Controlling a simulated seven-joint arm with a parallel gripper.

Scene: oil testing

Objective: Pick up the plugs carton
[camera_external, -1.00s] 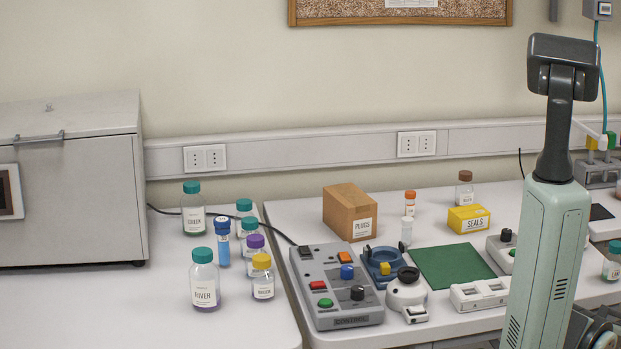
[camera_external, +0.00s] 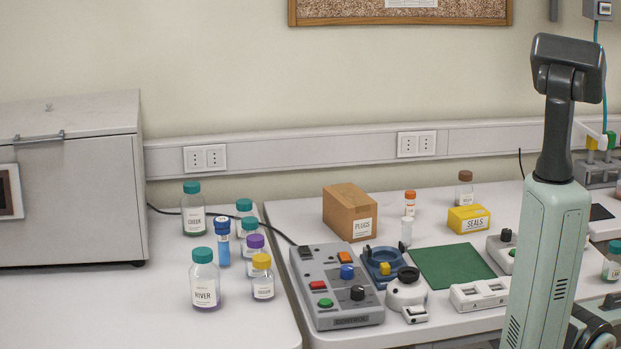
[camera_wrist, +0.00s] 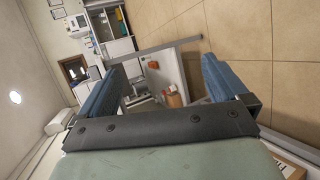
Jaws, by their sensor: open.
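The plugs carton (camera_external: 350,211) is a brown cardboard box with a white "PLUGS" label on its front. It stands upright on the right-hand bench near the wall, behind the grey control box. My gripper (camera_wrist: 165,85) shows in the wrist view with its two blue fingers wide apart and nothing between them. It points out over the room and floor, away from the carton. In the external view my arm stands at the right, well apart from the carton, and the gripper's fingers do not show there.
A grey control box (camera_external: 333,285) with knobs stands in front of the carton. A yellow seals box (camera_external: 467,219), an orange-capped bottle (camera_external: 409,204) and a green mat (camera_external: 447,266) lie to its right. Several capped bottles, including a large one (camera_external: 205,280), stand on the left bench.

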